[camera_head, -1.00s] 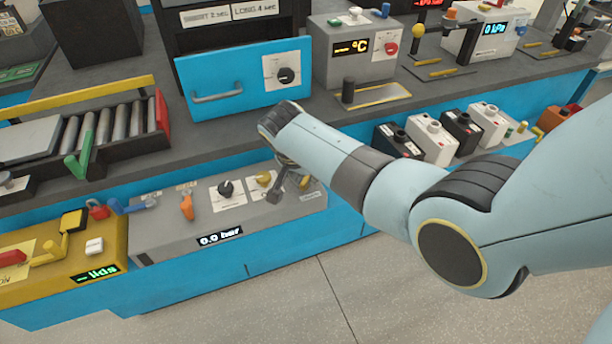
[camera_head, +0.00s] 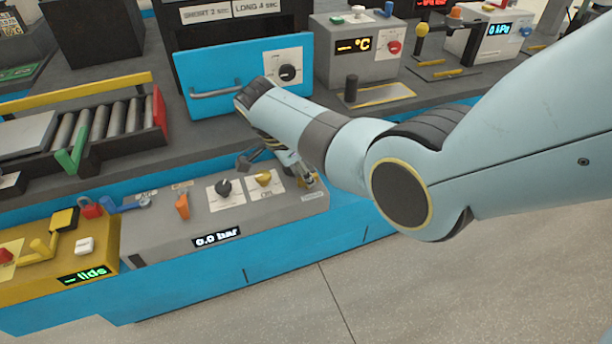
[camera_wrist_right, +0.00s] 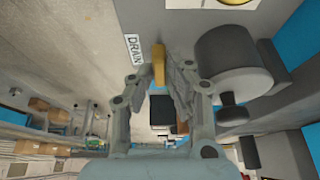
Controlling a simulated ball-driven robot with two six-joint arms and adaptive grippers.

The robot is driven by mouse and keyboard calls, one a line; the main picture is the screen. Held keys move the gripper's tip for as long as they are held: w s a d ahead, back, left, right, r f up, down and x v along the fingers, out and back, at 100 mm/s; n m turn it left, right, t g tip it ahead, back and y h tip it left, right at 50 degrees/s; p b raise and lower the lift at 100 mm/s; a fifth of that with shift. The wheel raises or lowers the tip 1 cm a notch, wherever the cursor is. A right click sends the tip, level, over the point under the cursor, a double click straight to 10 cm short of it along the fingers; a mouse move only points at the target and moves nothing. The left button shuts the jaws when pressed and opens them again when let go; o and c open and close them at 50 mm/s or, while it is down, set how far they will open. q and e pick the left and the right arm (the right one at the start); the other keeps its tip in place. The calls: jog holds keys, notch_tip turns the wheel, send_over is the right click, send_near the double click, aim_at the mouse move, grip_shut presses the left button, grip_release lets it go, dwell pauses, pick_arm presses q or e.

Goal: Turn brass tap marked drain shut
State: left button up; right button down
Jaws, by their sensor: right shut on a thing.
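The brass tap (camera_wrist_right: 158,64) shows in the right wrist view as a short yellow-brown lever beside a white label reading DRAIN (camera_wrist_right: 132,49). My right gripper (camera_wrist_right: 160,88) is shut on the tap, with a grey finger on each side of the lever. In the head view my right gripper (camera_head: 308,180) reaches down to the right end of the grey panel box (camera_head: 215,222), and mostly hides the tap there. My left gripper is not in view.
On the panel box are a yellow knob (camera_head: 264,178), a black knob (camera_head: 223,187), an orange lever (camera_head: 183,205) and a 0.0 bar display (camera_head: 217,238). A blue drawer front (camera_head: 235,75) stands above. The yellow box (camera_head: 70,255) is at left.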

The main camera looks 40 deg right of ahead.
jog(key=shift+m, duration=0.3)
jog(key=c, duration=1.3)
grip_release()
